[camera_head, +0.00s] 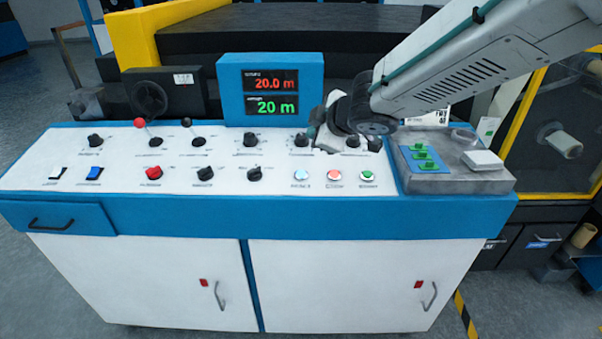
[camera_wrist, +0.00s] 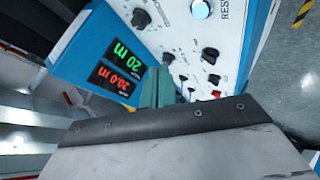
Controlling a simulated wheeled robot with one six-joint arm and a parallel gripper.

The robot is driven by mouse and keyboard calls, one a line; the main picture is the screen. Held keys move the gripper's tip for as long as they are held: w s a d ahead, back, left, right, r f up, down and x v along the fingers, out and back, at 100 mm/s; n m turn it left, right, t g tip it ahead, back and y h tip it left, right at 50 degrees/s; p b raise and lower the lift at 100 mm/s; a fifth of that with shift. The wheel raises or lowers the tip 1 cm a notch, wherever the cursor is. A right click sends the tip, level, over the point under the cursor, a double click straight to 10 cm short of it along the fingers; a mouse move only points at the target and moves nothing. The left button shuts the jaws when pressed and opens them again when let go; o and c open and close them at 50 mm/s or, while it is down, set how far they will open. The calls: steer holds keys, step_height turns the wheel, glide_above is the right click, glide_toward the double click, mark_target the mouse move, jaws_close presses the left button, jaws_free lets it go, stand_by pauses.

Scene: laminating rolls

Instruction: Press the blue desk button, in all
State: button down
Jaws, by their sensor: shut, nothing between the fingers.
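The blue desk button (camera_head: 301,175) is a small light-blue round button on the white panel, left of a red and a green button. It also shows at the top edge of the wrist view (camera_wrist: 201,9), beside a label that seems to read RESET. My gripper (camera_head: 314,131) is above the panel, behind the button and apart from it. In the wrist view my gripper's teal fingers (camera_wrist: 158,85) are together, with nothing between them. My wrist covers part of the panel's back right.
A display (camera_head: 271,90) reads 20.0 m in red and 20 m in green. Black knobs (camera_head: 254,174) stand left of the button; a red button (camera_head: 334,175) and a green button (camera_head: 367,175) are close on its right. A grey box (camera_head: 455,182) sits at the desk's right end.

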mark_target(304, 179)
steer(key=shift+s+a+f+n+y, duration=0.1)
steer(key=shift+a+f+n+y, duration=0.15)
steer(key=shift+a, duration=0.3)
steer(key=shift+a+f+n+y, duration=0.15)
steer(key=shift+a+n, duration=0.2)
steer(key=shift+a, duration=0.2)
steer(key=shift+w+f, duration=0.25)
steer(key=shift+f, duration=1.2)
steer(key=shift+w+f, duration=0.3)
steer(key=shift+f, duration=1.15)
steer(key=shift+w+f, duration=0.25)
steer(key=shift+f, duration=1.2)
steer(key=shift+f, duration=0.35)
steer(key=shift+w+f, duration=0.15)
steer(key=shift+f, duration=0.25)
steer(key=shift+r, duration=0.8)
